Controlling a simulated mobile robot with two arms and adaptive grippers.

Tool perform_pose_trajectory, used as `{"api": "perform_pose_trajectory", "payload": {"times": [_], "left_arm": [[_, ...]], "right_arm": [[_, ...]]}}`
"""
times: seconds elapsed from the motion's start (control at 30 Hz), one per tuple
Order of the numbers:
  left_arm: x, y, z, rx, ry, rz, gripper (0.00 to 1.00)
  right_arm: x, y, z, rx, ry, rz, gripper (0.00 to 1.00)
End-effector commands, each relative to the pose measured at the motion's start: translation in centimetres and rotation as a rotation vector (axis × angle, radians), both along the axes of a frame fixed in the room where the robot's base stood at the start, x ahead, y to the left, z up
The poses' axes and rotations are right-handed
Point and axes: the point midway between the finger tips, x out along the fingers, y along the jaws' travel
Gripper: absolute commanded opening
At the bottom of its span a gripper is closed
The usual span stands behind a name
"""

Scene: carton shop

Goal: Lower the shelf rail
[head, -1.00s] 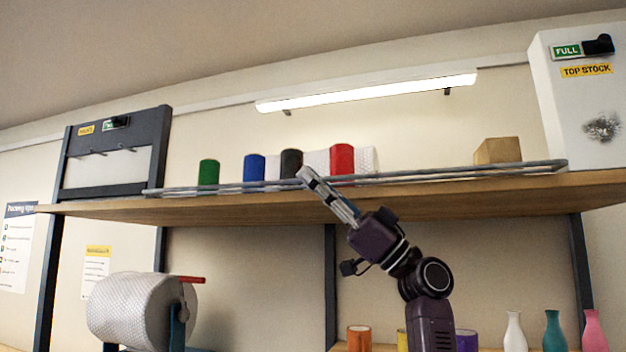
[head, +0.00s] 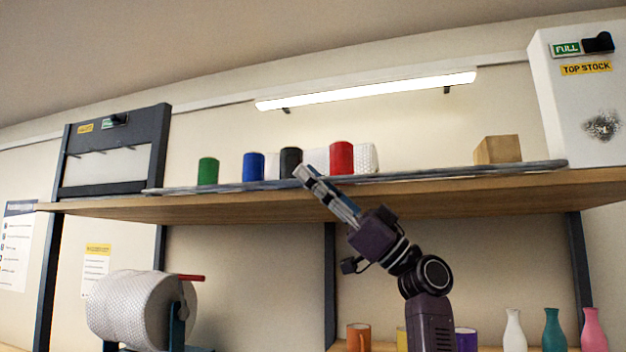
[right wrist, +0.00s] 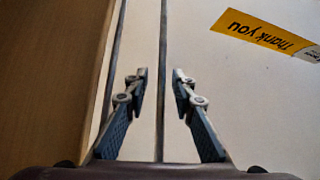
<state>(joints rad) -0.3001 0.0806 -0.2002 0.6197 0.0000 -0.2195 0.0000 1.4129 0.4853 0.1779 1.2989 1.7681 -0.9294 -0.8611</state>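The shelf rail (head: 430,174) is a thin grey bar along the front of the upper wooden shelf (head: 240,207). It sits low, close to the shelf top. My right gripper (head: 302,172) reaches up from below to the rail, in front of the black cup. In the right wrist view two thin rods run lengthwise. One rod (right wrist: 162,50) passes between the fingers of my right gripper (right wrist: 160,78), which stand apart with gaps on both sides. My left gripper is not in view.
Green (head: 208,171), blue (head: 254,167), black (head: 290,160) and red (head: 341,158) cups stand behind the rail, with white rolls behind them. A wooden block (head: 498,150) and a white box (head: 582,100) are at right. Vases (head: 553,332) and mugs stand below.

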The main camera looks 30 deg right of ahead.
Motion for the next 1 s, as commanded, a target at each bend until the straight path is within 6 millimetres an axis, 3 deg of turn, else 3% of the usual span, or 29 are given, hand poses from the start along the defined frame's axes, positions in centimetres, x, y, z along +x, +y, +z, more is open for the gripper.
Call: {"api": "perform_pose_trajectory", "payload": {"times": [0.17,0.63,1.0], "left_arm": [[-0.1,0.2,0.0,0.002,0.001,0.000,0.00],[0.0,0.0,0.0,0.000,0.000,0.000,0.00],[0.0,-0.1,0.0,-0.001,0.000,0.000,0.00]], "right_arm": [[-0.4,-0.7,-0.9,-0.001,0.002,-0.001,0.24],[-4.3,-6.0,-7.2,0.000,0.003,-0.001,0.24],[-5.2,-7.1,-8.3,0.000,-0.001,-0.001,0.24]]}}
